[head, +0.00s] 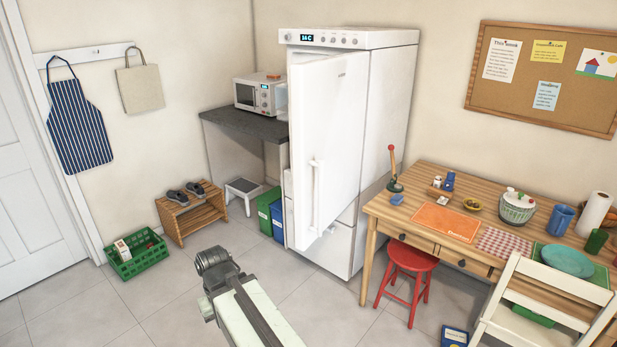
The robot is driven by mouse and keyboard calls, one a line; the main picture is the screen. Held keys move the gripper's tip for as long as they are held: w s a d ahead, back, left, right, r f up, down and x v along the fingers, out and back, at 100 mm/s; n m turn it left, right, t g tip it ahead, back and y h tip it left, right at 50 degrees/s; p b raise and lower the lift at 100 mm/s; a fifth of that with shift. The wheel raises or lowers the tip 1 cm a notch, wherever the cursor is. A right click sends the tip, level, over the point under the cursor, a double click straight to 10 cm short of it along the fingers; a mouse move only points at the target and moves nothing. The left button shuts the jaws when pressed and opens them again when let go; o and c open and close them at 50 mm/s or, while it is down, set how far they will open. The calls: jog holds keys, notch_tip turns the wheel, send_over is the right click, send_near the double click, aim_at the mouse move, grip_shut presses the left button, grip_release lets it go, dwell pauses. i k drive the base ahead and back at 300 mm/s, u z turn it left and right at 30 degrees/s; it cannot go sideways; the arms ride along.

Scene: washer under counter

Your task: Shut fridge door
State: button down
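The tall white fridge (388,125) stands against the back wall in the middle of the head view. Its upper door (340,125) stands open, swung out from the body, with a gap under the control panel. A white vertical handle (317,195) is on the door's outer face, toward its lower left. The lower compartment front (328,252) looks shut. My arm rises from the bottom edge, in front of the fridge and apart from the door. I cannot make out gripper fingers in this view. The fridge's inside is hidden.
A wooden table (400,212) with several items stands right of the fridge, with a red stool (410,262) and a cream chair (540,300) before it. A green crate (136,257) and shoe rack (190,213) are at left. The floor (320,315) before the fridge is clear.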

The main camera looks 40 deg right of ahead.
aim_at(326, 96)
jog(key=i, duration=0.85)
